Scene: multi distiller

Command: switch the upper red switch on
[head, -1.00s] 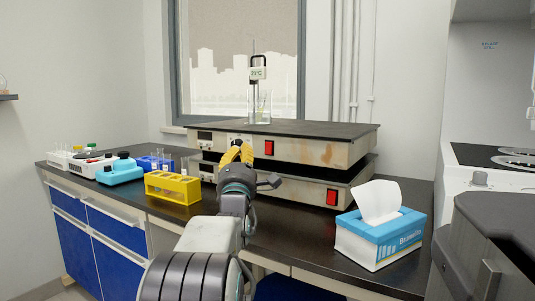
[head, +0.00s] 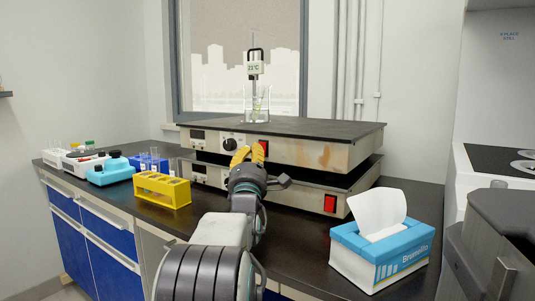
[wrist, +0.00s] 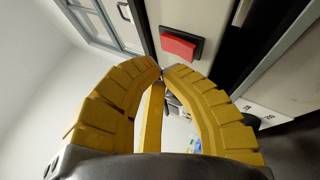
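In the wrist view, a red switch in a black frame (wrist: 178,46) is just beyond my gripper (wrist: 161,71). The fingertips meet there with nothing between them. Contact with the switch cannot be told. The lower red switch (head: 330,203) is on the lower unit, to the right.
A glass beaker with a thermometer (head: 257,105) stands on the upper plate. A tissue box (head: 382,255) stands at the right front. Dark bench top is bare between.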

